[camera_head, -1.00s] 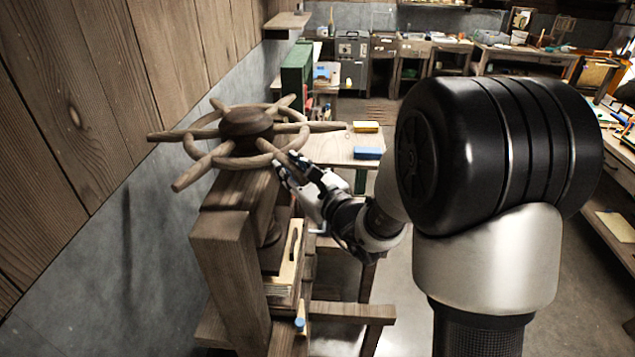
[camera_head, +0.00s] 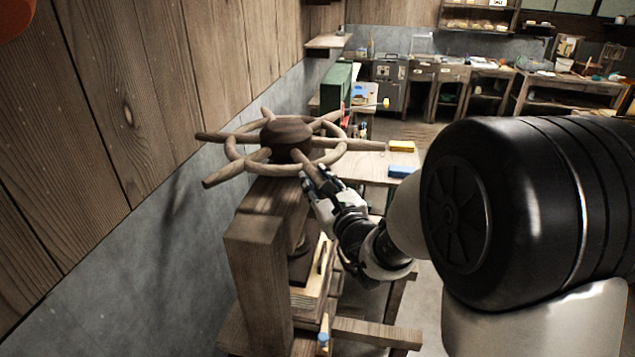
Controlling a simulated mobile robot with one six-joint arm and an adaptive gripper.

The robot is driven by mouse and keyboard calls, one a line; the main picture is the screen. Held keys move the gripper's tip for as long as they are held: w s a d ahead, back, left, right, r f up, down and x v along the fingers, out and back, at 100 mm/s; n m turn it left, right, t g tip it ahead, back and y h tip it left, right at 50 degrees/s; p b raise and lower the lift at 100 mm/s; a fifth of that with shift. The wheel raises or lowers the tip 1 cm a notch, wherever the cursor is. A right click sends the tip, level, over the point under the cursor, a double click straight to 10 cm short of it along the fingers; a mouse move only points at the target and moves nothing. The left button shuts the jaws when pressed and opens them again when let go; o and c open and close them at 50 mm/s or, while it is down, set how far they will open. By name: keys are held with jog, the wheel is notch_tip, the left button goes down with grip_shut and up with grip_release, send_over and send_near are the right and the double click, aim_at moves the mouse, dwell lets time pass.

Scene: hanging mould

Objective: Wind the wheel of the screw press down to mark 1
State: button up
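The screw press (camera_head: 258,265) is a dark wooden frame standing against the left wall. Its wooden wheel (camera_head: 238,152) lies level on top, with a round hub and several spoke handles sticking out past the rim. My gripper (camera_head: 316,178) is at the near-right spoke, its dark fingers closed around the handle. The fingers hide the outer part of that spoke. Below the wheel, a pale upright board (camera_head: 326,268) with a dark slot shows on the press's right side. No mark can be read on it from here.
A small blue-topped peg (camera_head: 323,340) stands at the press's foot. A light table behind holds a yellow block (camera_head: 401,146) and a blue block (camera_head: 402,171). A green cabinet (camera_head: 337,87) stands by the wall. Workbenches line the back.

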jog(key=shift+o, duration=1.3)
jog(key=shift+w+a+r, duration=0.1)
jog(key=shift+w+r, duration=0.15)
jog(key=shift+r, duration=0.55)
jog(key=shift+s, duration=0.1)
jog(key=f+v, duration=0.1)
jog(key=v, duration=0.6)
jog(key=shift+s+f, duration=0.15)
jog(key=shift+s, duration=0.1)
